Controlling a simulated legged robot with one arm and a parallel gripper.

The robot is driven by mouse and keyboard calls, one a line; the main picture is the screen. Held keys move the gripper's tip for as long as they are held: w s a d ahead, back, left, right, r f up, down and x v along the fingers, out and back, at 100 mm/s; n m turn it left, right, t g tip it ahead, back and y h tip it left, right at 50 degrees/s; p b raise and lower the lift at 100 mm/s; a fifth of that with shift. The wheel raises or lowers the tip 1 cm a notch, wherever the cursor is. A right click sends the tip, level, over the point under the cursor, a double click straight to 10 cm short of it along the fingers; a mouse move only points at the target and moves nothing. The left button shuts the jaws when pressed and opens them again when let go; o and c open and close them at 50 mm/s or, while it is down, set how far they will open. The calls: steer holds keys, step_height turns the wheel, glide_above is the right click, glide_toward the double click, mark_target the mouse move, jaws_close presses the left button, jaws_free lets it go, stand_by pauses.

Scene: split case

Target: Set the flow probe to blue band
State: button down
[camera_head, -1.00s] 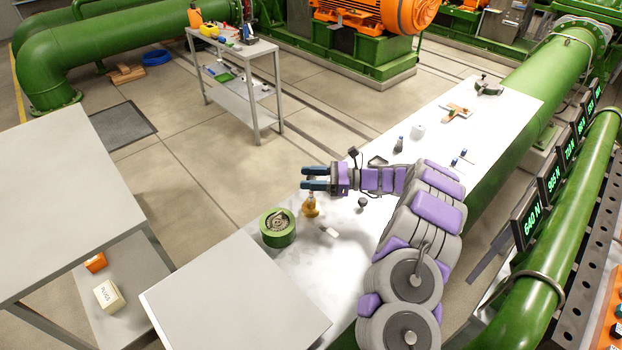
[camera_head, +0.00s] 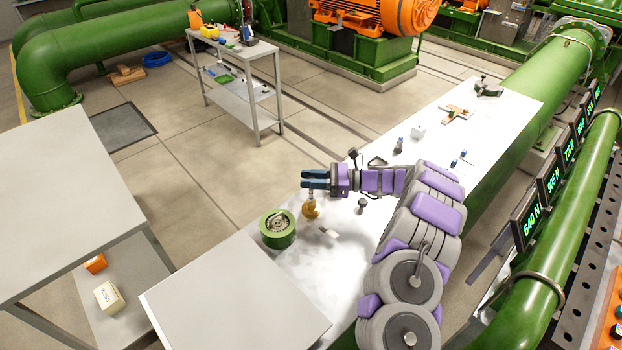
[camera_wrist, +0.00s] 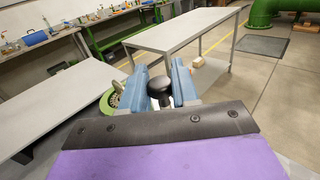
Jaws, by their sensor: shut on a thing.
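My gripper (camera_head: 315,180) is over the white bench, its two blue fingers level and close together. In the wrist view the fingers (camera_wrist: 172,90) are shut on a dark round knob (camera_wrist: 160,84). It appears to be the top of the flow probe. A brass-coloured body (camera_head: 310,209) shows just below the fingertips, and its link to the knob is partly hidden. A green round housing with a metal face (camera_head: 278,228) stands on the bench to the left of the brass body; it also shows in the wrist view (camera_wrist: 107,103). I cannot make out a blue band.
A small pale tag (camera_head: 328,232) and a dark-knobbed post (camera_head: 361,204) are near my gripper on the bench (camera_head: 345,255). More small parts lie farther along it. A grey table (camera_head: 235,300) stands in front, and a displays row (camera_head: 532,224) hangs at right.

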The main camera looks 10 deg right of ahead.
steer(key=shift+w, duration=0.1)
steer(key=shift+f+p, duration=0.4)
steer(key=shift+f, duration=0.45)
steer(key=c, duration=1)
jaws_free()
steer(key=shift+o, duration=0.2)
steer(key=shift+d, duration=0.1)
steer(key=s+d+p, duration=0.2)
steer(key=d, duration=1.5)
steer(key=shift+s, duration=0.3)
steer(key=shift+d+f, duration=0.1)
